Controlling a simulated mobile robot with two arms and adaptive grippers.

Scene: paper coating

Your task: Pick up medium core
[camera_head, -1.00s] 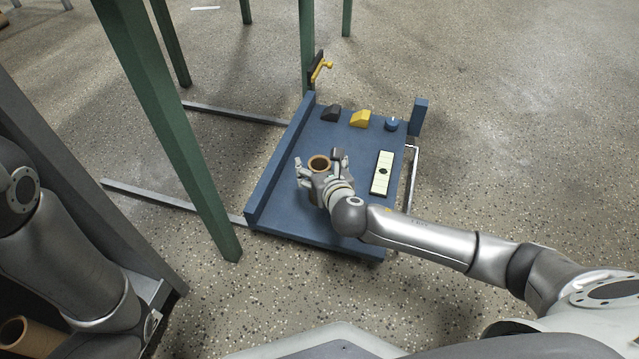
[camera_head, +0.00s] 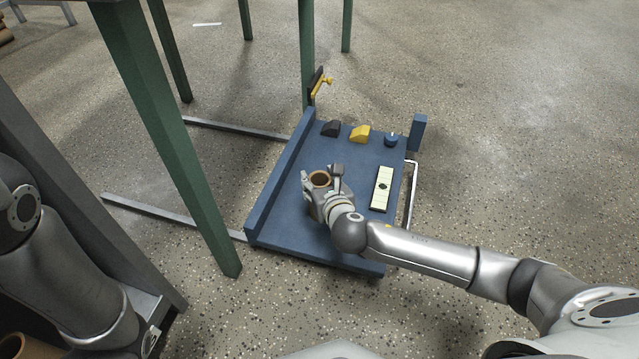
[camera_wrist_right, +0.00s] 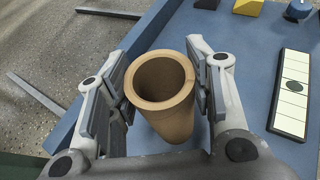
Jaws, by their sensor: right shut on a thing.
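The core is a brown cardboard tube (camera_head: 320,178) standing on the blue platform (camera_head: 275,215). In the right wrist view the tube (camera_wrist_right: 172,110) stands between the two fingers, its hollow top facing the camera. My right gripper (camera_head: 325,182) is shut on the tube, with one finger on each side (camera_wrist_right: 163,90). The tube's lower end is partly hidden, so I cannot tell whether it touches the platform. My left arm shows at the left edge of the head view, but its gripper is not seen.
A black block (camera_head: 331,129), a yellow block (camera_head: 360,134) and a blue knob (camera_head: 391,140) sit at the platform's far side. A pale strip with a dark dot (camera_head: 383,190) lies right of the gripper. A green post (camera_head: 170,130) stands left of the platform.

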